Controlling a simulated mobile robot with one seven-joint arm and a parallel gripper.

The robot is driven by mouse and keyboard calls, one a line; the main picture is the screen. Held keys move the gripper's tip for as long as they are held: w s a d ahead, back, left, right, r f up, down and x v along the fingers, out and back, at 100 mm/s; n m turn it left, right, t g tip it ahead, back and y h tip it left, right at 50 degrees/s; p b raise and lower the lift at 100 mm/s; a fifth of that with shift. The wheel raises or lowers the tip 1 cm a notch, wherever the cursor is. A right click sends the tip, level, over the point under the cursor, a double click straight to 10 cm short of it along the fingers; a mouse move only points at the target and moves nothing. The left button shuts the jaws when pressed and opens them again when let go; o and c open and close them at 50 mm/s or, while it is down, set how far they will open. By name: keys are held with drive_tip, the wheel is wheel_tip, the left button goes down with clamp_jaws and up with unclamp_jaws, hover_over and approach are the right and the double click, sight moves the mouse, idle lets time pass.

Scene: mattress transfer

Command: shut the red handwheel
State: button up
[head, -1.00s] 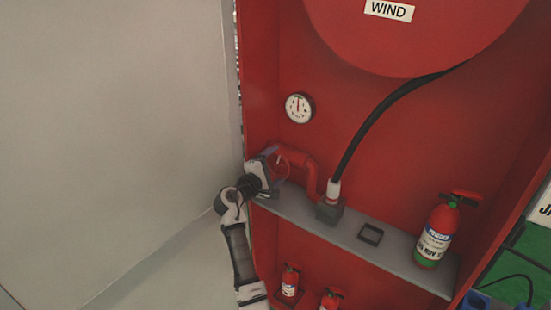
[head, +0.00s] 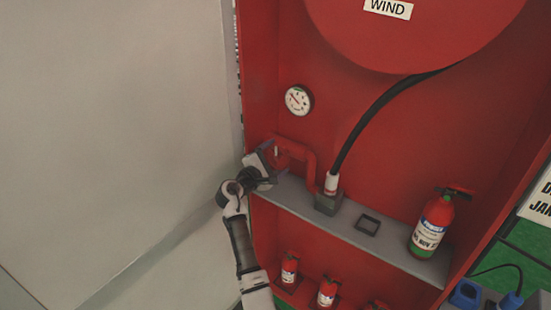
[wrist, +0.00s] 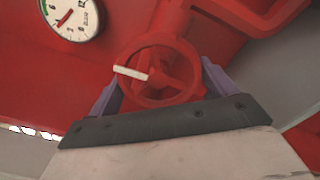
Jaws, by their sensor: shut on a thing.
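The red handwheel (wrist: 165,102) is in the middle of the wrist view, with a white bar marker on its rim at the left. It sits on a red valve pipe, which shows in the head view (head: 311,170). My gripper (wrist: 160,86) has its two purple fingers on either side of the wheel and is shut on it. In the head view my gripper (head: 271,158) is at the left end of the pipe and largely hides the wheel.
A round gauge (head: 298,100) hangs on the red cabinet wall above. The grey shelf (head: 387,249) holds a black hose's fitting (head: 328,203), a small dark frame (head: 368,224) and a fire extinguisher (head: 432,223). More extinguishers stand below.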

drive_tip(key=o, duration=0.9)
drive_tip(key=shift+c, duration=0.2)
drive_tip(key=b+v, duration=0.4)
drive_tip(key=v, duration=1)
